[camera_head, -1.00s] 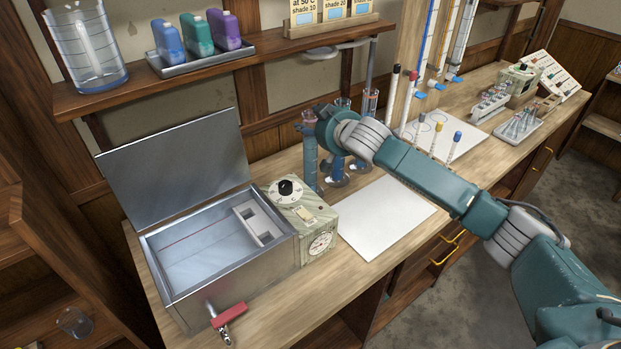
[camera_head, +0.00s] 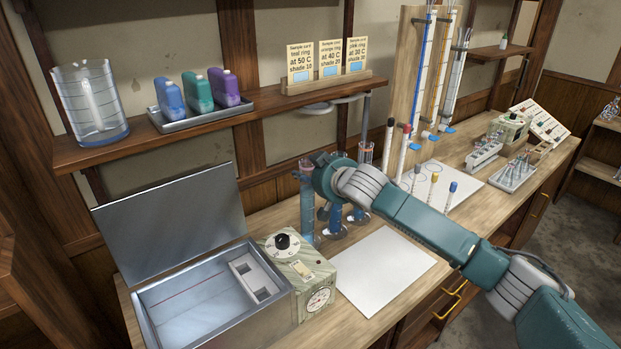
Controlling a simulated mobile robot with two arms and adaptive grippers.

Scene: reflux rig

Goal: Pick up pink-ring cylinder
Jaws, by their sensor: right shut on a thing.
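A tall clear cylinder with blue liquid (camera_head: 307,212) stands upright behind the heating box, in the middle of the head view. Its top looks faintly pinkish, but the ring is too small to make out clearly. My right gripper (camera_head: 313,181) is at the cylinder's upper part and is shut on it. The fingers are mostly hidden behind my wrist. I cannot tell whether the cylinder's foot touches the bench. My left gripper is not in view.
Flasks with blue liquid (camera_head: 332,230) stand close to the right of the cylinder. A metal bath with open lid (camera_head: 168,222) and a dial box (camera_head: 318,290) are in front and left. A white sheet (camera_head: 386,275) lies clear. A shelf (camera_head: 200,131) runs above.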

